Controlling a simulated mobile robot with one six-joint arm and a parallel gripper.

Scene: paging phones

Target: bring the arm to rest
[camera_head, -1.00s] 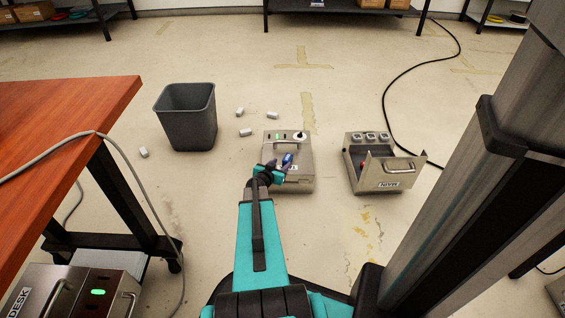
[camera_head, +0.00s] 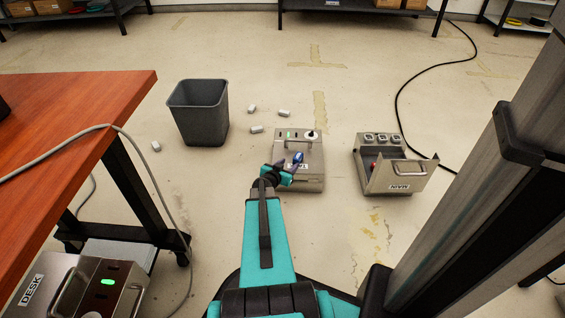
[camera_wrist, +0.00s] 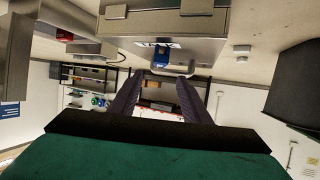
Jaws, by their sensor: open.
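My gripper (camera_head: 296,164) is open, at the near side of the middle metal box (camera_head: 312,170) in the head view. In the wrist view the two dark fingers of my gripper (camera_wrist: 156,88) are spread apart, with a gap between them. A small blue part (camera_wrist: 160,59) shows beyond the fingertips, under the box's partly hidden label. I cannot tell whether it touches them. My teal arm reaches forward and low over the floor.
The metal box marked MAIN (camera_head: 378,183) stands to the right, open, with items inside. A grey bin (camera_head: 200,125) and several small pale cylinders (camera_head: 284,113) are to the left. An orange table (camera_head: 60,115) and the DESK box (camera_head: 75,285) are at left.

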